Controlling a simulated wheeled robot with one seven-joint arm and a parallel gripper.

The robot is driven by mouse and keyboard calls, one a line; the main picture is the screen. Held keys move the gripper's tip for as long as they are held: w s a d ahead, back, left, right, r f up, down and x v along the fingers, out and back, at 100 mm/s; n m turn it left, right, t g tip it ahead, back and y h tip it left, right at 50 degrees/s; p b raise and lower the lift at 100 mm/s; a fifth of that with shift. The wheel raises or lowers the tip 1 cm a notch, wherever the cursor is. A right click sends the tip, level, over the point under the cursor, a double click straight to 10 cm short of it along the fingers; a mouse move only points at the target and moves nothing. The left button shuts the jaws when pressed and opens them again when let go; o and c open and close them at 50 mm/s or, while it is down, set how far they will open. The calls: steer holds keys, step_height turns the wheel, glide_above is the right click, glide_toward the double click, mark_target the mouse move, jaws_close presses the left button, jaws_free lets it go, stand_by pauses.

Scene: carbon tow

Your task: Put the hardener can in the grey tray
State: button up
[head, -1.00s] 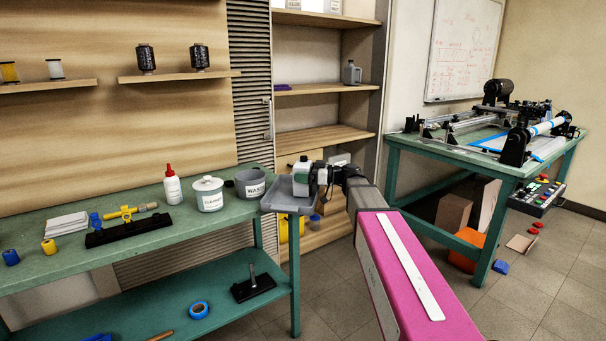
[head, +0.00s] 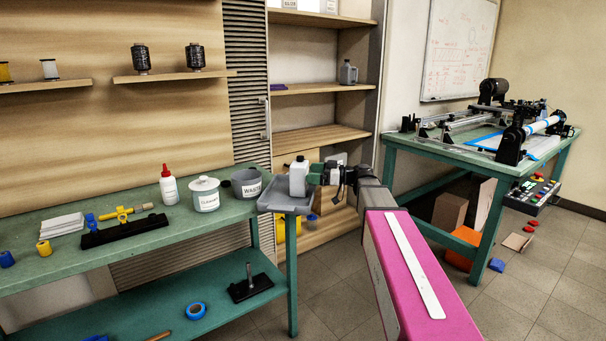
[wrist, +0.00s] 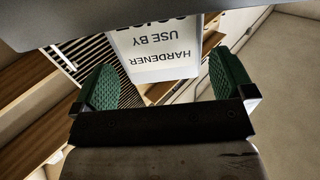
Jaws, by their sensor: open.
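The hardener can (head: 298,178), a white square-sided can with a cap, stands upright in the grey tray (head: 275,205) at the bench's right end. My gripper (head: 318,175) is just to the right of the can, apart from it. In the wrist view the can (wrist: 155,52) shows its HARDENER label upside down, beyond the green finger pads. My gripper (wrist: 160,85) is open there, with clear gaps between both pads and the can. The tray (wrist: 90,18) shows as a dark grey surface across the top of that view.
Left of the tray on the bench stand a grey waste tub (head: 248,183), a lidded white pot (head: 206,195) and a red-capped bottle (head: 168,186). Open shelves (head: 320,137) rise behind the tray.

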steer(key=s+d, duration=0.1)
steer(key=d, duration=0.6)
steer(key=s+a+f+m+g+h, duration=0.1)
steer(key=s+f+m+h, duration=0.3)
steer(key=f, duration=0.6)
steer(key=s+a+f+m+g+h, duration=0.15)
steer(key=s+f+m+h, duration=0.3)
steer(key=f, duration=0.45)
steer(key=s+d+f+m+h, duration=0.3)
steer(key=s+f+h, duration=0.1)
steer(key=s+f, duration=0.2)
steer(key=s+d+f+m+h, duration=0.4)
steer(key=s+f+h, duration=0.1)
steer(key=s+f, duration=0.2)
steer(key=shift+d+f+g, duration=0.3)
steer(key=shift+f+g, duration=0.15)
steer(key=shift+f, duration=0.35)
